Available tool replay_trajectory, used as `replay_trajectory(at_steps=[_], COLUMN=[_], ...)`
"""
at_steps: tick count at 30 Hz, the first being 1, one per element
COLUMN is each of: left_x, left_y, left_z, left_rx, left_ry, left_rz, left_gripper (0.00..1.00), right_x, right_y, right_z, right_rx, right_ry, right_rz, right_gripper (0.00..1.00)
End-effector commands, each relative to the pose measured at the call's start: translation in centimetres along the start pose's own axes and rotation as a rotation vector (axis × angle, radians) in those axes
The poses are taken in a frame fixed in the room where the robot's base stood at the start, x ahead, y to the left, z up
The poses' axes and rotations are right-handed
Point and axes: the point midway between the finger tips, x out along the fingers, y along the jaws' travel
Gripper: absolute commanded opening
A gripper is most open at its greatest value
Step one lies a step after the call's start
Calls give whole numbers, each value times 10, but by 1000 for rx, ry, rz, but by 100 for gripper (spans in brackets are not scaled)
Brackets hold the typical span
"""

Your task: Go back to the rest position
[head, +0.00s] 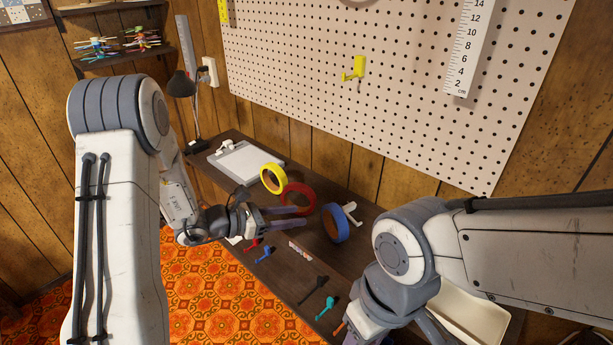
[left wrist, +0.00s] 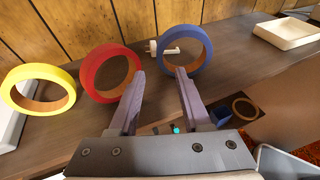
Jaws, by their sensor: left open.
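My left gripper (head: 303,216) is open, with nothing between its fingers, over the dark bench in the head view. Its two fingers also show in the left wrist view (left wrist: 160,74), pointing toward the gap between the red ring (left wrist: 92,68) and the blue ring (left wrist: 207,52). In the head view the fingertips are close to the red ring (head: 311,194) and blue ring (head: 343,223); I cannot tell whether they touch. My right arm comes in from the right. Its gripper is mostly hidden at the bottom edge, and its jaws cannot be made out.
A yellow ring (head: 265,173) stands beside a white board (head: 238,159). Several small coloured hooks, one of them teal (head: 327,304), line the bench's front edge. A cream tray (head: 487,318) lies under my right arm. A pegboard (head: 330,85) holds a yellow hook (head: 358,68) and a ruler.

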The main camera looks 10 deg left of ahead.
Motion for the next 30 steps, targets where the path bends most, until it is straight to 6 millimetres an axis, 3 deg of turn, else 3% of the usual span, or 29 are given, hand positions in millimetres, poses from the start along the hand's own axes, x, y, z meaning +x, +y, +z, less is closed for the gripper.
replay_trajectory(at_steps=[4,8,12,16,20,24,30], left_x=[0,-4,-29,-66,-103,-131,-148], left_y=[-11,-52,-108,-136,-137,-123,-96], left_z=[0,-5,-24,-46,-62,-64,-49], left_rx=[32,170,450,769,1116,1467,1918], left_ry=[24,130,313,479,622,731,822], left_rz=[-38,-192,-439,-656,-838,-983,-1117], left_gripper=[48,48,48,48,48,48,48], right_x=[0,0,0,0,0,0,0], right_y=[0,0,0,0,0,0,0], right_z=[0,0,0,0,0,0,0], right_rx=[0,0,0,0,0,0,0], right_ry=[0,0,0,0,0,0,0], right_rz=[0,0,0,0,0,0,0], right_gripper=[50,50,50,50,50,50,50])
